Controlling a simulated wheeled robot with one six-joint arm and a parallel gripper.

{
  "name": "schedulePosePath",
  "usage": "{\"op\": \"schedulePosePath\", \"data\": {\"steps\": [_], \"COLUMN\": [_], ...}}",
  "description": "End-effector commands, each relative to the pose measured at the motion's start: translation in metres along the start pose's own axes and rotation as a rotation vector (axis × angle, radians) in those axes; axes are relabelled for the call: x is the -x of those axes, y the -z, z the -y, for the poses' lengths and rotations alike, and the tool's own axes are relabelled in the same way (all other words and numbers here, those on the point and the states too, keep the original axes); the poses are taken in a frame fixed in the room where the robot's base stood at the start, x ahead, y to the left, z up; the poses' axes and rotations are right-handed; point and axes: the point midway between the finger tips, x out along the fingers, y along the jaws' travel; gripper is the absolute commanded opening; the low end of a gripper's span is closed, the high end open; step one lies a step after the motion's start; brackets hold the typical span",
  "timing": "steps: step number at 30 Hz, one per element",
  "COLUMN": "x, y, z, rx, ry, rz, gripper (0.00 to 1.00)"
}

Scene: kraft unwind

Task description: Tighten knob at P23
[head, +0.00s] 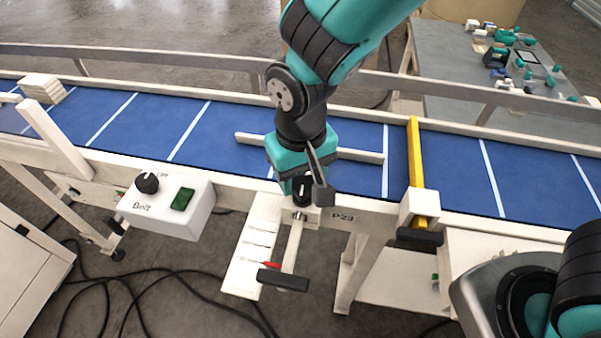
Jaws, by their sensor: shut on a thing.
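The knob at P23 (302,191) is a small black knob on the front rail of the conveyor, left of the printed label P23 (343,217). My gripper (307,190) comes down from above and is shut on the knob, with dark fingers at its sides. The gripper hides part of the knob. Just below the knob, a pale rod with a black handle (283,280) hangs in front of a white scale plate (252,245) with a red pointer (272,265).
The blue belt (240,125) carries white cross lines and a pale guide bar (355,155). A yellow bar (414,155) crosses it at right. A Belt box (165,205) with a dial and green switch is at left. Cables cover the floor.

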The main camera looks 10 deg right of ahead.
Motion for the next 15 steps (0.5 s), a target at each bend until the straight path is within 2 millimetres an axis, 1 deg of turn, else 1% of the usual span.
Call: {"op": "schedulePosePath", "data": {"steps": [1, 15], "x": [0.0031, 0.0032], "y": [0.0028, 0.0027], "z": [0.0002, 0.0001], "rx": [-0.013, -0.036], "ry": [0.002, 0.002], "rz": [-0.01, -0.01], "gripper": [0.29, 0.28]}}
